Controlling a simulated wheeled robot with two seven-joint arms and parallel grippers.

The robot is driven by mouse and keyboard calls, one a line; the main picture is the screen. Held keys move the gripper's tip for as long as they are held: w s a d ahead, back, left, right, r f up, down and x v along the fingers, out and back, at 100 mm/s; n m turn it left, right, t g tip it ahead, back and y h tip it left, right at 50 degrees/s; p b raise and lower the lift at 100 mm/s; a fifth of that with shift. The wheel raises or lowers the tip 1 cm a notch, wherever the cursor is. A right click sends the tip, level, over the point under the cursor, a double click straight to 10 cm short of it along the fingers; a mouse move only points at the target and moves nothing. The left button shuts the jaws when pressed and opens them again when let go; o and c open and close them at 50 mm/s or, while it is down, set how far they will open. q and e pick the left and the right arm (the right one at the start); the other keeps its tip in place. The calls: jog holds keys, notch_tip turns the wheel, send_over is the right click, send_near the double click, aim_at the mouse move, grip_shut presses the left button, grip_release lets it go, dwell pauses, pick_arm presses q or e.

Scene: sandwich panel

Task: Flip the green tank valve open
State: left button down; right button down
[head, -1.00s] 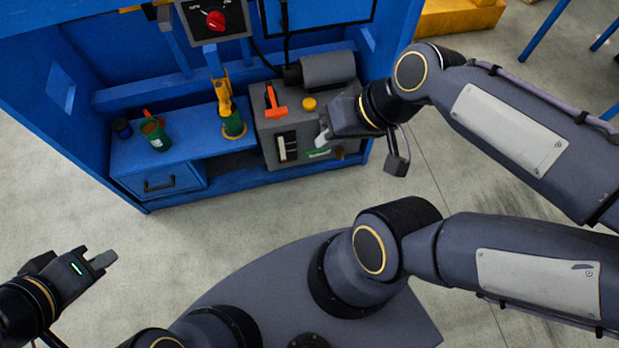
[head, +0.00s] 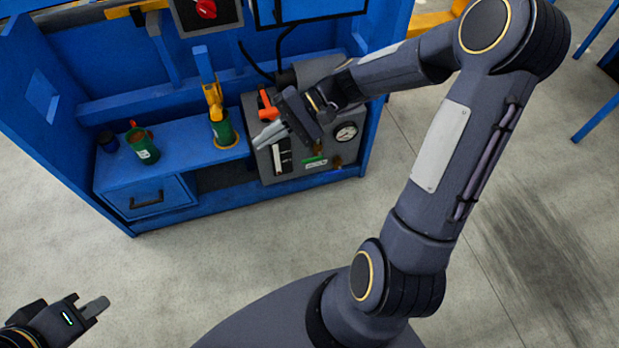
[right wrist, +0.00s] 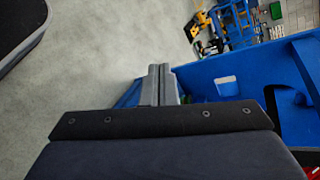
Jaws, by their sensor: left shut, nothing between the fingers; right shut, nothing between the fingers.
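A grey machine box (head: 298,172) stands on the blue bench. A small green piece (head: 314,160) sits low on its front, with a white label below and brass fittings (head: 336,161) beside it. I cannot tell for sure whether the green piece is the valve handle. My right gripper (head: 265,137) is shut and empty in front of the box's upper left, just below an orange lever (head: 266,104), above and left of the green piece. Its closed fingers show in the right wrist view (right wrist: 160,84). My left gripper (head: 97,306) is shut and empty over the floor.
A round gauge (head: 346,131) is on the box's right side. A green can (head: 143,146) and a green cylinder with a yellow top (head: 223,131) stand on the blue bench (head: 185,153). A red knob (head: 206,8) is on the panel above. The floor in front is clear.

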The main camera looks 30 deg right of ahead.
jog(key=w+d+f+m+t+y+b, duration=0.1)
jog(key=w+d+f+m+t+b, duration=0.3)
jog(key=f, duration=0.5)
jog(key=w+d+f+m+t+y+b, duration=0.1)
jog(key=w+d+f+m+t+b, duration=0.15)
jog(key=w+f+m+t, duration=0.45)
jog(key=w+d+f+m+t+y+b, duration=0.1)
jog(key=w+d+f+m+t+b, duration=0.2)
jog(key=f, duration=0.8)
jog(key=s+d+f+m+t+h+b, duration=0.1)
jog(key=d+f+m+h+b, duration=0.1)
jog(key=f+m+h, duration=0.4)
jog(key=s+d+f+m+t+h+b, duration=0.2)
jog(key=f+m+h, duration=0.4)
jog(key=f, duration=0.8)
jog(key=s+d+f+m+t+h+b, duration=0.1)
jog(key=d+f+m+h+b, duration=0.3)
jog(key=f+h, duration=0.5)
notch_tip(320, 180, down, 2)
jog(key=shift+s+d+f+m, duration=0.1)
jog(key=shift+s+d+m, duration=0.35)
jog(key=shift+d+m, duration=0.35)
jog(key=shift+a, duration=0.1)
jog(key=w+d+r+b, duration=0.2)
jog(key=w+r, duration=0.4)
jog(key=w, duration=0.3)
jog(key=shift+w+r+b, duration=0.2)
jog(key=shift+r+b, duration=0.1)
jog(key=shift+b, duration=0.4)
